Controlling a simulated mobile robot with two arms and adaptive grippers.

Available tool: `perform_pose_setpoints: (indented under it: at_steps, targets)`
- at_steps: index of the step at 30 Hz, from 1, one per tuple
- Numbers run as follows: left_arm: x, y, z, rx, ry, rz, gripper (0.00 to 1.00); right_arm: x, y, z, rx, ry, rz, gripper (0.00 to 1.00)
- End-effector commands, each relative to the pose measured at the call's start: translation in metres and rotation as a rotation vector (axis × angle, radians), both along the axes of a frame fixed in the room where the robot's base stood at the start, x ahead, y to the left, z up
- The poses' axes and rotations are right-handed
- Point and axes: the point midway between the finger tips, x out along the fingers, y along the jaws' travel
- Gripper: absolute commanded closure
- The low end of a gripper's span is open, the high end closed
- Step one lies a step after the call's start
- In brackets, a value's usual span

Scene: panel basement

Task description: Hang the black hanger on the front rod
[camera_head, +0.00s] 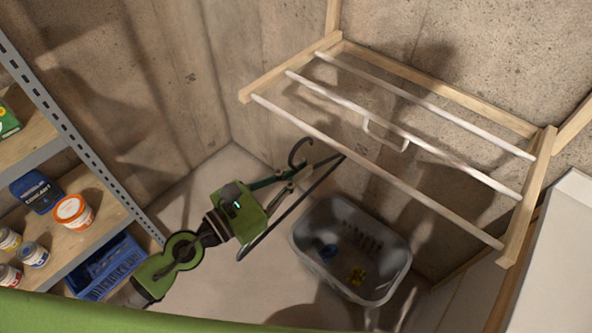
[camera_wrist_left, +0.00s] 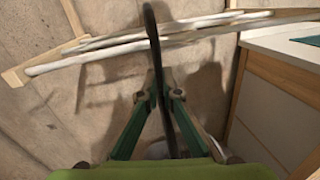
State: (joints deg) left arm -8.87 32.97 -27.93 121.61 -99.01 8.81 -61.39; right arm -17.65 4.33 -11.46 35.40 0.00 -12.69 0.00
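The black hanger (camera_head: 286,212) is held in my left gripper (camera_head: 303,178), with its curved hook pointing up and its long bar slanting. In the left wrist view the hanger (camera_wrist_left: 155,50) runs upright between the two fingertips (camera_wrist_left: 160,92), which are closed on it. The front rod (camera_head: 400,190) is the nearest pale rod of the wooden wall rack. The gripper is left of and below the middle of this rod. The hanger's far end overlaps the rod in the picture; I cannot tell whether they touch. My right gripper is out of view.
Two more rods (camera_head: 440,155) lie behind, and a white loop-shaped handle (camera_head: 386,136) shows at the middle one. A grey basket (camera_head: 301,240) stands below the rack. Metal shelving (camera_head: 100,185) with jars and a blue crate (camera_head: 107,268) is at left. A white-topped cabinet (camera_head: 560,240) is at right.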

Motion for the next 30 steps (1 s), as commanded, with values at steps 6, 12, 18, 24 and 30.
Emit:
perform_pose_setpoints:
  at_steps: [6,12,18,24,30]
  targets:
    - [0.015,-0.011,0.002,-0.001,-0.001,0.000,1.00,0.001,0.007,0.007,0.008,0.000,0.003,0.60]
    - [0.028,-0.021,0.002,-0.002,0.001,0.000,1.00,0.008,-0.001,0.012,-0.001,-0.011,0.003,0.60]
    - [0.041,-0.030,0.002,-0.001,-0.001,0.000,1.00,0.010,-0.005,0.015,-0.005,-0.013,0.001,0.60]
    - [0.054,-0.039,0.002,-0.001,-0.001,-0.001,1.00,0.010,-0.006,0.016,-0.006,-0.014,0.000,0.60]
    - [0.057,-0.042,-0.015,0.001,0.001,-0.002,1.00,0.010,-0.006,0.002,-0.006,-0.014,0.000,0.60]
